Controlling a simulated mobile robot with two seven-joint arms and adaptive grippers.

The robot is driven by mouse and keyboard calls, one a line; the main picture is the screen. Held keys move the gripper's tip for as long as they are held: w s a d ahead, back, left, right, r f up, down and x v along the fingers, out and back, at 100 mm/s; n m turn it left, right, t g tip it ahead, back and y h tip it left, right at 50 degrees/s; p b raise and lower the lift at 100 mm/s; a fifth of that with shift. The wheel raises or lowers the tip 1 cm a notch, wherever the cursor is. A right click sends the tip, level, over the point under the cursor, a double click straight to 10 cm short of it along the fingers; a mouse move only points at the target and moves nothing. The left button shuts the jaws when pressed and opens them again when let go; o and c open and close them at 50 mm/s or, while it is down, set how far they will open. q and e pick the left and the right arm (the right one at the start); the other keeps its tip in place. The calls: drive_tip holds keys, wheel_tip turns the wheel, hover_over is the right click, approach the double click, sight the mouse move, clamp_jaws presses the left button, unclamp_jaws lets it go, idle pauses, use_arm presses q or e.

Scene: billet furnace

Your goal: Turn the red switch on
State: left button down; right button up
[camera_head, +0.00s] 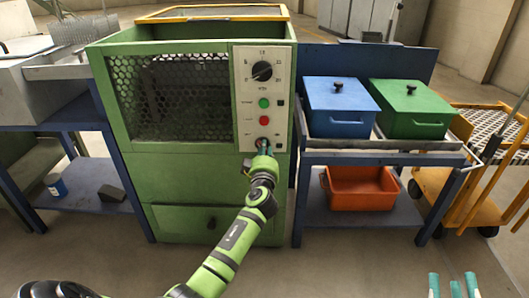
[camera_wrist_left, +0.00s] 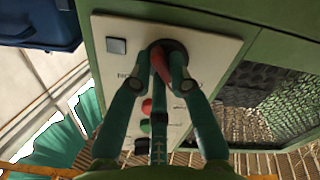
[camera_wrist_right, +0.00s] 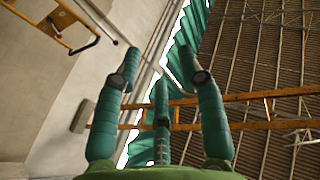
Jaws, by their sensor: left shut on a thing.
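The red switch (camera_wrist_left: 158,62) sits on a dark round base at the end of the light control panel (camera_head: 264,75) on the green furnace. In the head view it is at the panel's bottom, mostly hidden by my left gripper (camera_head: 263,148). In the left wrist view my left gripper (camera_wrist_left: 163,58) has its fingers closed around the red switch, touching it from both sides. My right gripper (camera_head: 455,287) is empty at the bottom right of the head view. In the right wrist view its fingers (camera_wrist_right: 155,58) are spread apart with nothing between them.
A black dial (camera_head: 262,71), a green button (camera_head: 264,103) and a red button (camera_head: 264,120) are above the switch. A blue bin (camera_head: 340,100) and a green bin (camera_head: 412,103) stand on the rack at right, with an orange bin (camera_head: 360,190) below.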

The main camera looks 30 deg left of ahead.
drive_tip(key=s+a+r+n+t+y, duration=0.1)
drive_tip(key=s+r+t+y, duration=0.25)
drive_tip(key=r, duration=0.25)
use_arm(q)
drive_tip(key=shift+s+a+f+m, duration=0.1)
drive_tip(key=shift+m, duration=2.65)
drive_tip(key=shift+s+a+m, duration=0.1)
drive_tip(key=shift+a+m, duration=0.05)
drive_tip(key=shift+m, duration=2.65)
drive_tip(key=shift+a+f+m, duration=0.1)
drive_tip(key=shift+m, duration=2.65)
use_arm(e)
drive_tip(key=w+d+f+m+g+h, duration=0.1)
drive_tip(key=w+f+g+h, duration=0.2)
drive_tip(key=f, duration=0.2)
drive_tip(key=shift+w+f, duration=0.2)
drive_tip(key=shift+f, duration=0.2)
drive_tip(key=shift+f+g+h, duration=0.1)
drive_tip(key=shift+g+h, duration=0.15)
use_arm(q)
drive_tip(key=c, duration=1.1)
unclamp_jaws()
drive_tip(key=shift+c, duration=0.2)
